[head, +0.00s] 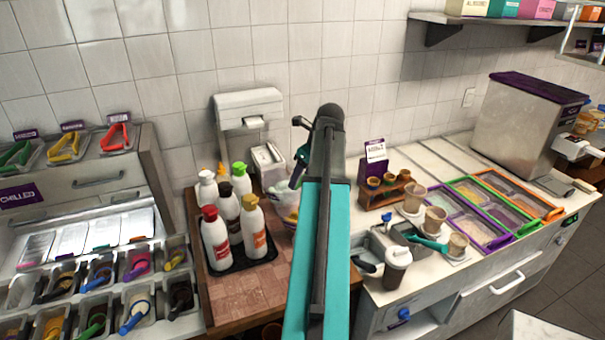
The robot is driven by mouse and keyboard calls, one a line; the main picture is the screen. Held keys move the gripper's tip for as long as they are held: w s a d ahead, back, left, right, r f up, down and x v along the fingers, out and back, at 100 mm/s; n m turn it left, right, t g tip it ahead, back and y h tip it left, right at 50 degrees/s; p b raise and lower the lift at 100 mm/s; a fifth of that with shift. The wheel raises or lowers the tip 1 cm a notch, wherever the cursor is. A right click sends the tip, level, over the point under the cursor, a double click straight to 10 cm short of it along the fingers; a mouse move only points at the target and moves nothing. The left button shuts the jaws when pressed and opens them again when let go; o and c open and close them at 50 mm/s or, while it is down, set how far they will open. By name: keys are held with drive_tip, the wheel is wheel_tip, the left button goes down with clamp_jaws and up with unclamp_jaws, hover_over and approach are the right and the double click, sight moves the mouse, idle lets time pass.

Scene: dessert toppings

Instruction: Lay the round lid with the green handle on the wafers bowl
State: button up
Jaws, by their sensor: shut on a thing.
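My arm rises through the middle of the view and hides most of my gripper (298,172). Only a small dark and teal part of my gripper shows at the arm's left edge. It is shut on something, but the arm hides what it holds. Pale bowls (286,206) with some purple and yellow sit just below it on the wooden counter, partly behind the arm. I cannot tell which of them is the wafers bowl. I cannot make out the round lid or its green handle.
Several sauce bottles (214,240) stand on a black tray left of the bowls. A paper dispenser (249,107) is behind. Cups (435,219), a wooden cone rack (384,190) and framed topping bins (478,228) are on the right counter. The wooden counter's front (245,290) is clear.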

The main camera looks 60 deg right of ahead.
drive_tip(key=shift+f+b, duration=0.4)
drive_tip(key=shift+f, duration=2.7)
drive_tip(key=shift+f, duration=0.55)
drive_tip(key=o, duration=1.5)
drive_tip(key=shift+r, duration=0.15)
drive_tip(key=shift+r+p, duration=0.4)
drive_tip(key=shift+r, duration=3)
drive_tip(key=shift+f, duration=0.1)
